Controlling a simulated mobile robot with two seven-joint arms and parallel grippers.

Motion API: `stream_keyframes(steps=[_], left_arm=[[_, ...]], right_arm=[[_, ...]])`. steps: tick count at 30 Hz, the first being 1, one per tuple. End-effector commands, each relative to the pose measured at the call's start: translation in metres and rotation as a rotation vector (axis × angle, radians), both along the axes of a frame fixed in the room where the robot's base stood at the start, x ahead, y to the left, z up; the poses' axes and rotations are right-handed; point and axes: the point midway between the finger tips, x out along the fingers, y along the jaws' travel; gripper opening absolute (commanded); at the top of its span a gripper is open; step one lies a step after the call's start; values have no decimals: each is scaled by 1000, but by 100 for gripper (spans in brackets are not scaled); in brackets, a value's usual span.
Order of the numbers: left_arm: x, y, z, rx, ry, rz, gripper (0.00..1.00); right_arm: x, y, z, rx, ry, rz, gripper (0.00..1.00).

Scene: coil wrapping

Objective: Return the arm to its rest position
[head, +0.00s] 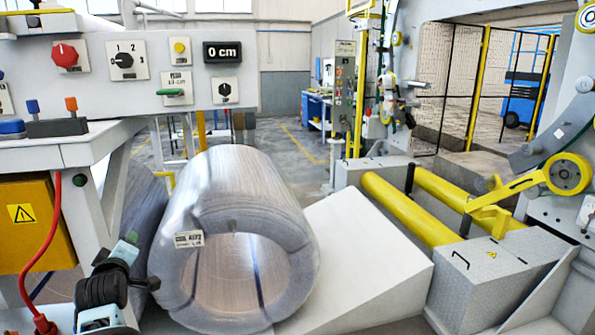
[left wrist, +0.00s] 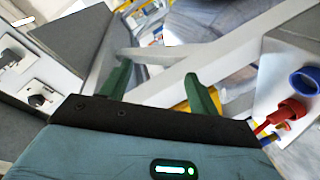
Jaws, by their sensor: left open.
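My left arm (head: 102,288) shows at the lower left of the head view, in front of the control stand and left of the coil. Its fingertips cannot be made out there. In the left wrist view my left gripper (left wrist: 158,85) has its two green fingers apart, with nothing between them. Pale frame bars lie beyond the fingers. My right gripper is in neither view.
A wrapped coil (head: 235,215) lies beside a white ramp (head: 360,255). A control panel (head: 130,95) with knobs and a "0 cm" display stands upper left. A red cable (head: 50,250) hangs by a yellow box (head: 30,228). Yellow rollers (head: 410,208) lie right.

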Motion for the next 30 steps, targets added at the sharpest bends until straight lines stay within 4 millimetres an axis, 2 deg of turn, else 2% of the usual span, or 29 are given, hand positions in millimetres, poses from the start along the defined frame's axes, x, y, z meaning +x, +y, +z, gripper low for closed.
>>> stream_keyframes(steps=[1,3,8,11,14,18,20,24,27,30], left_arm=[[-12,-5,-29,57,48,-24,61],[-29,-16,-62,136,101,-66,61],[-74,-42,-135,304,220,-178,61],[-108,-61,-177,395,290,-260,61],[-148,-82,-217,478,355,-350,61],[-210,-114,-266,576,433,-488,61],[-240,-128,-285,611,465,-550,61],[-311,-161,-318,673,520,-696,61],[-357,-181,-333,702,547,-784,61],[-391,-195,-341,716,563,-849,61]], right_arm=[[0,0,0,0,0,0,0],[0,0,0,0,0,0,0],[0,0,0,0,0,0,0],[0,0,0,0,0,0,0],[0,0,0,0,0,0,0],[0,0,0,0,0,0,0],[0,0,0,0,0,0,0],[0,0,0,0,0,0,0],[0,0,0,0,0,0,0],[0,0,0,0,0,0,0]])
